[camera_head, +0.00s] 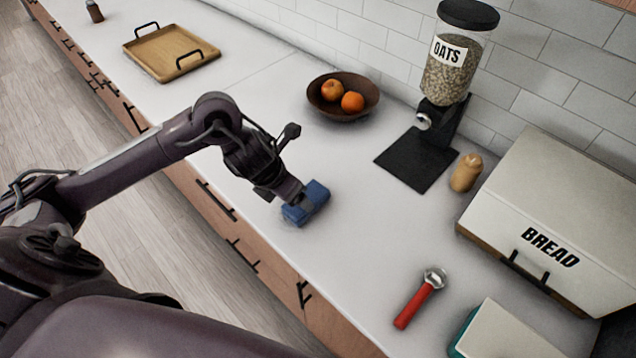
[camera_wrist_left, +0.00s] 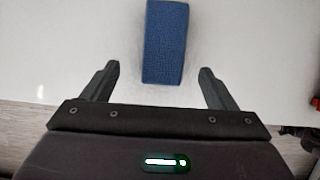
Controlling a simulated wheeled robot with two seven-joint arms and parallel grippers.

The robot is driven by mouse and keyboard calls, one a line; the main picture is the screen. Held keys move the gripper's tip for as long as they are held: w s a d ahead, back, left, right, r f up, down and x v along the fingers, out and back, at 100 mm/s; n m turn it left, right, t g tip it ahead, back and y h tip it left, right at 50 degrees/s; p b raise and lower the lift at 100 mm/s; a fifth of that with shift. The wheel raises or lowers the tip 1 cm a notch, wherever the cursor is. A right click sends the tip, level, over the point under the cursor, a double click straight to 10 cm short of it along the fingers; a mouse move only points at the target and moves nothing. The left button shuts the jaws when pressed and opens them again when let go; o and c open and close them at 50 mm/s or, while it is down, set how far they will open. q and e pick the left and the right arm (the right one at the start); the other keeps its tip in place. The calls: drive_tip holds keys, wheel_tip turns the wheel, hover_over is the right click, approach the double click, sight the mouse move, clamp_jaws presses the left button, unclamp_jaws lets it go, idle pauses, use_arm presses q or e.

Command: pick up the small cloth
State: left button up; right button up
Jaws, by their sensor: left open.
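The small cloth is a folded blue block (camera_head: 307,203) on the white countertop, near its front edge in the head view. It also shows in the left wrist view (camera_wrist_left: 166,42), at the top middle. My left gripper (camera_head: 290,200) is above and beside the cloth in the head view and hides part of it. In the left wrist view my left gripper (camera_wrist_left: 158,78) has its two fingers spread wide, with the cloth ahead of and between their lines. Nothing is held. I cannot tell the exact height above the counter. My right gripper is not in view.
A brown bowl with oranges (camera_head: 343,97), an oats dispenser (camera_head: 455,68) and a bread box (camera_head: 550,215) stand along the back. A red-handled tool (camera_head: 420,298) lies at the front right. A wooden tray (camera_head: 172,53) is at the far left. The counter around the cloth is clear.

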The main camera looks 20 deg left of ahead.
use_arm(q)
drive_tip(key=shift+w+f, duration=0.15)
drive_tip(key=shift+w, duration=0.15)
drive_tip(key=shift+w+f, duration=0.15)
drive_tip(key=shift+f, duration=0.2)
drive_tip(key=shift+w+d+f+p, duration=0.1)
drive_tip(key=shift+d+f+p, duration=0.2)
drive_tip(key=shift+f, duration=0.25)
drive_tip(key=shift+d+f+p, duration=0.15)
drive_tip(key=shift+f+p, duration=0.15)
drive_tip(key=shift+f, duration=0.2)
drive_tip(key=x, duration=0.2)
drive_tip(key=shift+w+d+f, duration=0.2)
drive_tip(key=shift+w+f, duration=0.05)
drive_tip(key=shift+f, duration=0.05)
drive_tip(key=shift+w+f+p, duration=0.3)
drive_tip(key=shift+w+f, duration=0.05)
drive_tip(key=shift+f, duration=0.25)
drive_tip(key=c, duration=1.1)
drive_tip(key=shift+o, duration=0.2)
drive_tip(key=shift+r, duration=0.1)
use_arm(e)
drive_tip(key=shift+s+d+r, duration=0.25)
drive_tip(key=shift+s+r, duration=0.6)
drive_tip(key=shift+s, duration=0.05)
